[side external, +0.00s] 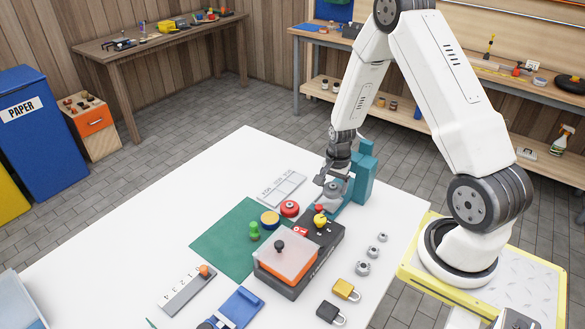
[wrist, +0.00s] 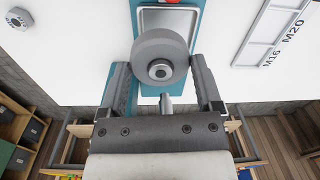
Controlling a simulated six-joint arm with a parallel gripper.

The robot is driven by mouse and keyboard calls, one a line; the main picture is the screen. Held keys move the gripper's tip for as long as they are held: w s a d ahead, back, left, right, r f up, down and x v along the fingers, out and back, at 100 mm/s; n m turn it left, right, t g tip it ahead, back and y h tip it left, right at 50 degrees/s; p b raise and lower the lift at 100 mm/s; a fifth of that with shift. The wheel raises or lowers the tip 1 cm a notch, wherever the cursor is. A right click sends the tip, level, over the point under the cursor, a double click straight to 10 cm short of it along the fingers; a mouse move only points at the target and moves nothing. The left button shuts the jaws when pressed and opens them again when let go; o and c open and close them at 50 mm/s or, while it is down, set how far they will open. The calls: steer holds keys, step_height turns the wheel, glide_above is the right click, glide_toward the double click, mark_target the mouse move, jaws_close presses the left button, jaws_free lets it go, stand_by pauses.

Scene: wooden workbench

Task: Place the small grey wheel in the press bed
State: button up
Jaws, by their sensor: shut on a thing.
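The small grey wheel (wrist: 147,50) is between the two fingers of my gripper (wrist: 161,72) in the wrist view, its round face and metal hub toward the camera. My gripper is shut on it. In the side external view my gripper (side external: 334,180) is at the teal press (side external: 361,178), with the wheel low at the press's front. The press bed (wrist: 165,18), a silver plate with a teal border, shows beyond the wheel in the wrist view. The wheel overlaps its near part, so I cannot tell whether they touch.
A grey slotted tray (side external: 282,188) lies left of the press. A red round part (side external: 289,208) and a black control box (side external: 322,238) are in front of it. Several nuts (side external: 362,268) lie to the right.

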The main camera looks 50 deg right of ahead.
mark_target(331, 185)
steer(key=shift+w+d+f, duration=0.15)
steer(key=shift+w+f, duration=0.2)
steer(key=shift+f, duration=0.1)
steer(key=shift+w+d+f, duration=0.1)
steer(key=shift+w+f, duration=0.15)
steer(key=shift+f, duration=1.55)
steer(key=shift+f, duration=0.15)
steer(key=o, duration=1.1)
steer(key=shift+s+r, duration=0.15)
steer(key=shift+r, duration=2.95)
steer(key=shift+s+r, duration=0.1)
steer(key=shift+r, duration=2.95)
